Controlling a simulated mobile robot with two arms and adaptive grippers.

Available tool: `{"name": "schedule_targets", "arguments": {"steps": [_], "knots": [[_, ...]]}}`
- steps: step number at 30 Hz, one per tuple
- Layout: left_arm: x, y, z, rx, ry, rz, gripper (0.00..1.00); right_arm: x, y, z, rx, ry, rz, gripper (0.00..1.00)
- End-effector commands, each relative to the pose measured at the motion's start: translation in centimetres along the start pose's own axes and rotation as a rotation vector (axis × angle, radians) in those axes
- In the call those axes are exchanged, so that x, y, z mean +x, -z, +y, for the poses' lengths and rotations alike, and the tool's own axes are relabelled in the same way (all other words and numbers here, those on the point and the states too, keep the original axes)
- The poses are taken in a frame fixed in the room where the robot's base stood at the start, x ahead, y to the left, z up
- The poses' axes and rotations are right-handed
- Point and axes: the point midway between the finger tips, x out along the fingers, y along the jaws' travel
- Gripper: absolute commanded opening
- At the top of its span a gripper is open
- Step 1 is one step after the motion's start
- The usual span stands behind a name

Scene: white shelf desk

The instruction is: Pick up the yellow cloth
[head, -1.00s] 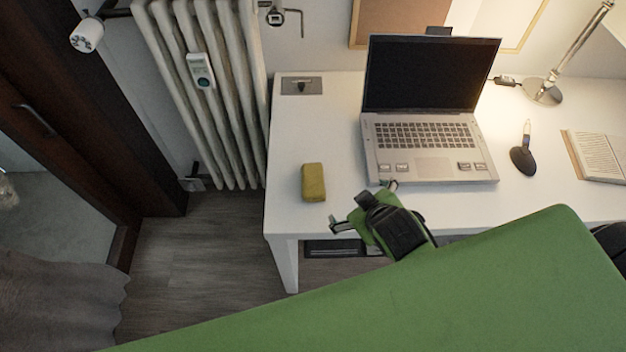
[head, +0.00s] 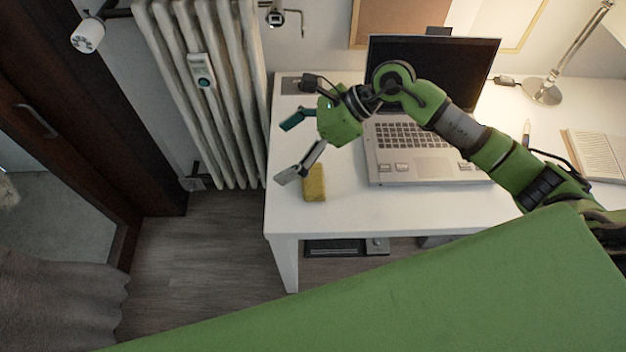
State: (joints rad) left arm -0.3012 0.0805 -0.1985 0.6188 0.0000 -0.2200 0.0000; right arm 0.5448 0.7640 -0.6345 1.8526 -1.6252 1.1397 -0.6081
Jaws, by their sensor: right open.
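The yellow cloth (head: 314,184) is a small folded block on the white desk (head: 340,213), near its left front corner, left of the laptop. My right gripper (head: 288,149) is open and empty, with its fingers spread toward the left. Its nearer finger shows just beside the upper left edge of the cloth; I cannot tell whether they touch. The gripper appears to be above the desk. My left gripper is not in view.
An open laptop (head: 400,172) stands behind and below my right arm. A lamp (head: 546,90), a pen in a dark holder (head: 526,135) and an open book (head: 598,155) are on the right. A radiator (head: 225,120) stands left of the desk.

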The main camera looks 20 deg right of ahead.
Motion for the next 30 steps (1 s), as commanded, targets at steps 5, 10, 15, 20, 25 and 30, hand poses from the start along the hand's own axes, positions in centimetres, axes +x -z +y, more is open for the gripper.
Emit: {"name": "schedule_targets", "arguments": {"steps": [5, 10, 15, 20, 25, 30], "knots": [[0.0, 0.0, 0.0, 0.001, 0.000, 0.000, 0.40, -4.6, 7.6, -3.9, -0.102, 0.053, 0.355, 0.96], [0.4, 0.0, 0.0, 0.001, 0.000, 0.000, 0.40, -6.1, 10.4, -5.0, -0.119, 0.063, 0.476, 0.96], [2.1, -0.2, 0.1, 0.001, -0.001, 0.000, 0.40, -3.3, 12.2, -5.2, -0.118, 0.060, 0.483, 0.96], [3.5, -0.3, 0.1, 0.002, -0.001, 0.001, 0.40, -0.6, 13.5, -5.5, -0.118, 0.061, 0.481, 0.96], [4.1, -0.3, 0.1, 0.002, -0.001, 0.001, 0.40, 0.8, 14.1, -5.7, -0.119, 0.062, 0.480, 0.96], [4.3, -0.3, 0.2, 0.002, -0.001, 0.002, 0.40, 1.5, 14.4, -5.7, -0.118, 0.062, 0.480, 0.96]]}}
